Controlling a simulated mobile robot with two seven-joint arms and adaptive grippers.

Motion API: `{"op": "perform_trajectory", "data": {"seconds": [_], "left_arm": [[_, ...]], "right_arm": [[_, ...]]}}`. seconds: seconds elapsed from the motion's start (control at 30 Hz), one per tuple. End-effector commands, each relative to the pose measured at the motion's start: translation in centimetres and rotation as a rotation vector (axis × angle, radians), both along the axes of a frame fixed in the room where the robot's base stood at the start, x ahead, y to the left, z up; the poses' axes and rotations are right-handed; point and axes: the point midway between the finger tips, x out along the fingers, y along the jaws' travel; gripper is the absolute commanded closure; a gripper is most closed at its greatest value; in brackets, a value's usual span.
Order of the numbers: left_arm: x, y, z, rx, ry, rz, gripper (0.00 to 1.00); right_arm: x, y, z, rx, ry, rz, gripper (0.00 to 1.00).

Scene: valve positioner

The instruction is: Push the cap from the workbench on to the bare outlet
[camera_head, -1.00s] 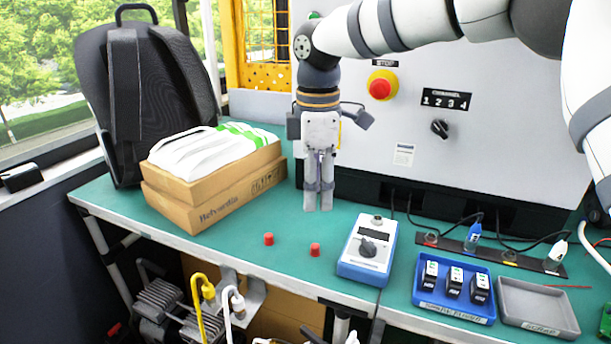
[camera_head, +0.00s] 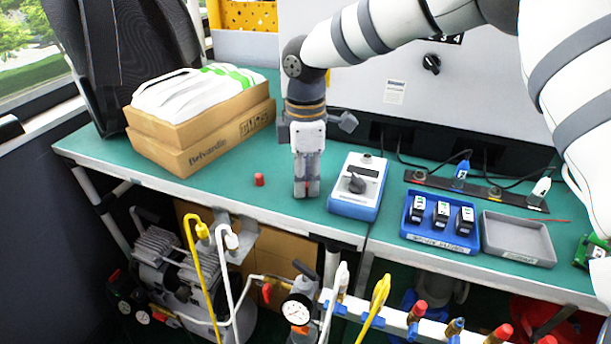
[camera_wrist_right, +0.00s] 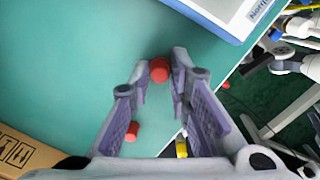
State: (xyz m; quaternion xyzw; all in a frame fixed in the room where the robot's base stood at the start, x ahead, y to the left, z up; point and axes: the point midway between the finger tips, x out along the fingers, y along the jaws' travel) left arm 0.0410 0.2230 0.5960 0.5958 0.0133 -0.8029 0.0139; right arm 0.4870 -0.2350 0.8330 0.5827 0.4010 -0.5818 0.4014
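One red cap (camera_wrist_right: 159,70) stands on the green workbench (camera_head: 225,195) between the two fingertips of my right gripper (camera_head: 306,190). In the wrist view the fingertips (camera_wrist_right: 160,72) lie close on both sides of it; I cannot tell whether they press on it. In the head view the fingers mostly hide this cap. A second red cap (camera_head: 259,180) stands to the left; it also shows in the wrist view (camera_wrist_right: 132,131). At the lower right, a brass-coloured outlet (camera_head: 455,326) without a red cap stands between red-topped ones. My left gripper is out of view.
A blue-and-white instrument (camera_head: 358,186) stands close right of the gripper. Cardboard boxes (camera_head: 205,140) lie left. A blue tray (camera_head: 440,225) and a grey tray (camera_head: 517,240) are further right. Below the bench edge run a white rail (camera_head: 390,316), hoses and a gauge (camera_head: 298,309).

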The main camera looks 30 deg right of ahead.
Motion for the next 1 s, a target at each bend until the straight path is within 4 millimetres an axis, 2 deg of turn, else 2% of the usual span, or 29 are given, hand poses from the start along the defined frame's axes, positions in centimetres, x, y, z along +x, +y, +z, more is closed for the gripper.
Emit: {"op": "perform_trajectory", "data": {"seconds": [0.2, 0.23, 0.3, 1.0], "left_arm": [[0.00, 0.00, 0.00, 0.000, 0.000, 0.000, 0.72], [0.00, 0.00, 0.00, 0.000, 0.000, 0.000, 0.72], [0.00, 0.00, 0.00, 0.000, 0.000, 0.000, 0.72], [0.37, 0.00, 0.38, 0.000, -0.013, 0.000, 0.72]], "right_arm": [[0.00, 0.00, 0.01, 0.000, 0.000, 0.000, 1.00], [0.00, 0.00, 0.01, 0.000, 0.000, 0.000, 0.90], [0.00, 0.00, 0.01, 0.000, 0.000, 0.000, 1.00], [-0.01, -0.02, 0.94, -0.001, -0.001, 0.001, 1.00]]}}
